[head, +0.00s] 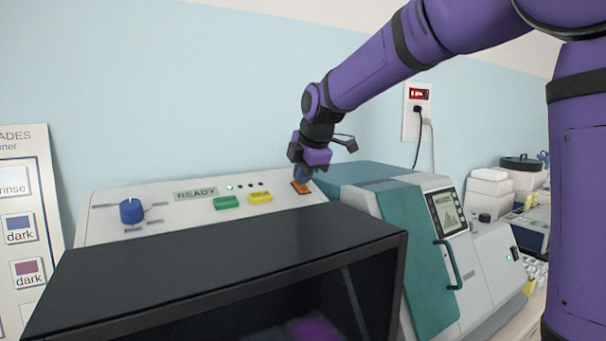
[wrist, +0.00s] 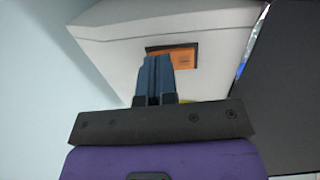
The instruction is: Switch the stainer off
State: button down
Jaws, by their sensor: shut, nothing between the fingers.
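The stainer (head: 100,212) is a light panelled machine with a dark-topped front. Its sloped panel has a display reading READY, a lit indicator, a blue knob (head: 132,211), a green button (head: 226,202), a yellow button (head: 260,197) and an orange switch (head: 300,187) at the right end. My gripper (head: 303,174) is shut and empty, its fingertips right at the orange switch. In the wrist view the closed fingers (wrist: 155,72) overlap the dark-framed orange switch (wrist: 183,57) and hide its left part. I cannot tell whether they touch it.
A teal and grey machine (head: 415,250) with a screen and handle stands close to the right of the stainer. A wall outlet (head: 417,112) with a red switch and plugged cords is behind. A chart of shades (head: 25,230) is at the far left. White boxes (head: 487,190) stand farther right.

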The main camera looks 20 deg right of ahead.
jog(key=shift+w+a+f+g, duration=0.1)
jog(key=shift+w+f+g, duration=0.3)
jog(key=shift+g, duration=0.2)
jog(key=shift+s, duration=0.1)
